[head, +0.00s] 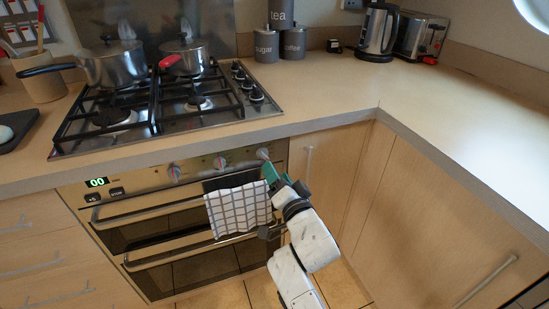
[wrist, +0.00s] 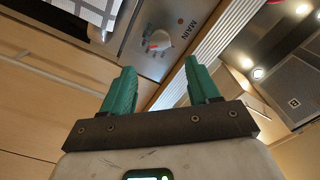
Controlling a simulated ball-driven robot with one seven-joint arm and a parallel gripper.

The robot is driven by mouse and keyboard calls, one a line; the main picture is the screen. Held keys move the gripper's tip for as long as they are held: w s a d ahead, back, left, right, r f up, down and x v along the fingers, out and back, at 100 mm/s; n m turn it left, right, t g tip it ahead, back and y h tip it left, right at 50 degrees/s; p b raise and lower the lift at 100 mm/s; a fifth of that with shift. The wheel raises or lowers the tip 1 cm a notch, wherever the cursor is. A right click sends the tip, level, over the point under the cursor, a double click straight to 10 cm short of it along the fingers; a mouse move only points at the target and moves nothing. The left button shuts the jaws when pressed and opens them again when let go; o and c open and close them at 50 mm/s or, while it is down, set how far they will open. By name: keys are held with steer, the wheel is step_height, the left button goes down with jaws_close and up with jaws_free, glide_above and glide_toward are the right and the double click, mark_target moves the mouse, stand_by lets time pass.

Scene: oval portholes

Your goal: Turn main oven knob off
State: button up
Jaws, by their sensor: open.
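The main oven knob (wrist: 158,40) is a pale round knob with red marks on the steel panel, beside the printed word MAIN in the wrist view. In the head view it appears to be the rightmost knob (head: 263,154) on the oven's front panel. My gripper (wrist: 161,78) has two green fingers spread apart with nothing between them. The knob shows beyond the gap between the fingertips, apart from them. In the head view my gripper (head: 271,173) is just below and right of that knob, and its finger gap is hard to see.
Two other knobs (head: 219,163) sit left on the panel. A checked towel (head: 238,209) hangs on the oven's upper handle, close to my gripper. The worktop edge (head: 330,119) overhangs the panel. Pans (head: 113,65) stand on the hob.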

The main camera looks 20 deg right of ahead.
mark_target(266, 157)
steer(key=w, duration=0.8)
steer(key=shift+a, duration=0.1)
steer(key=c, duration=1)
steer(key=shift+f, duration=0.1)
